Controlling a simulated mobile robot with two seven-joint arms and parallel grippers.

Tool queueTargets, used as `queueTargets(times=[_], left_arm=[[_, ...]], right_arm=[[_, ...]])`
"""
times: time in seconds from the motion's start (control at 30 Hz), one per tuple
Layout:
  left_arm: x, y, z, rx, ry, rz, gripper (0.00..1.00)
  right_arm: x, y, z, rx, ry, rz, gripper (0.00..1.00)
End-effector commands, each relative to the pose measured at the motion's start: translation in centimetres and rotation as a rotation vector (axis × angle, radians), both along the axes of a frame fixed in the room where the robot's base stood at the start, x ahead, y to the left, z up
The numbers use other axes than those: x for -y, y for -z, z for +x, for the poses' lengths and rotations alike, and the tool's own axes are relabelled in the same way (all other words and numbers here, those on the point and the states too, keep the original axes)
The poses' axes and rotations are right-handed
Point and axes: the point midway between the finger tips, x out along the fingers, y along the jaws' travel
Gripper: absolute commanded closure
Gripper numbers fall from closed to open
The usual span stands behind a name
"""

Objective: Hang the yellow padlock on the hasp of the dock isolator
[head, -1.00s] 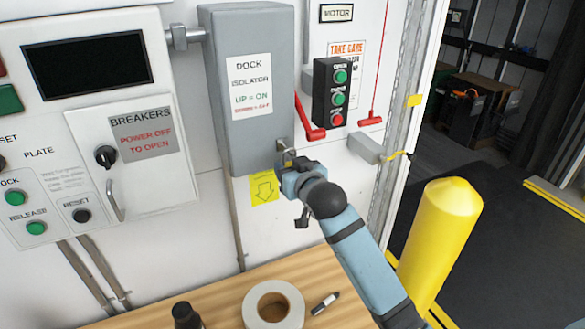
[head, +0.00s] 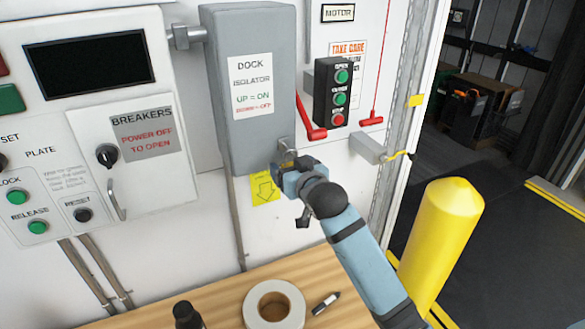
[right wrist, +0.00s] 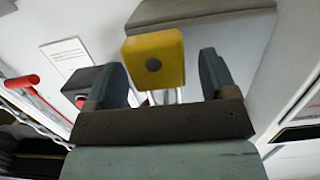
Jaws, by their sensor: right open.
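The grey dock isolator (head: 262,125) is on the wall in the head view, with its small metal hasp (head: 284,144) at the lower right corner. The yellow padlock (right wrist: 155,60) shows in the right wrist view, between the two spread fingers of my right gripper (right wrist: 162,78), with a gap at its right side. In the head view my right gripper (head: 288,170) is just below the hasp and covers most of the padlock. The padlock appears to be at the hasp; whether its shackle goes through is hidden. My left gripper is not in view.
A red pull handle (head: 313,132) and a black push-button box (head: 333,92) are right of the isolator. A grey bracket (head: 368,148) juts out nearby. A yellow bollard (head: 440,235) stands at right.

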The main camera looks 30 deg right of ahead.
Motion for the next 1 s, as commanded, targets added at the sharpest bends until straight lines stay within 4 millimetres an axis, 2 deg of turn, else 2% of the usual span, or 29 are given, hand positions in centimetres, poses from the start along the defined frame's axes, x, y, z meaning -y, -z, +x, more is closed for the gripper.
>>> queueTargets(times=[0.13,0.23,0.5,0.7,0.83,1.0], left_arm=[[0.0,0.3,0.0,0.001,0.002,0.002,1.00],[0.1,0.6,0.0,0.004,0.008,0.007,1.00],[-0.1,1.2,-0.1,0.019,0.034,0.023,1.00],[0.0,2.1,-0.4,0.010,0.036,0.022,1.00],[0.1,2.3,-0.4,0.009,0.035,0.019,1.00],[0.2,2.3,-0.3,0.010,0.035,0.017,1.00]], right_arm=[[0.0,0.0,-0.7,0.000,0.000,0.000,0.22],[-0.1,-0.1,-2.1,0.001,-0.001,0.001,0.22],[-0.5,-0.9,-8.2,0.001,-0.001,0.000,0.22],[-0.7,-1.6,-11.8,0.000,0.000,0.001,0.22],[-0.7,-1.9,-13.1,0.001,0.000,0.001,0.22],[-0.8,-2.0,-13.7,0.000,0.000,0.000,0.22]])
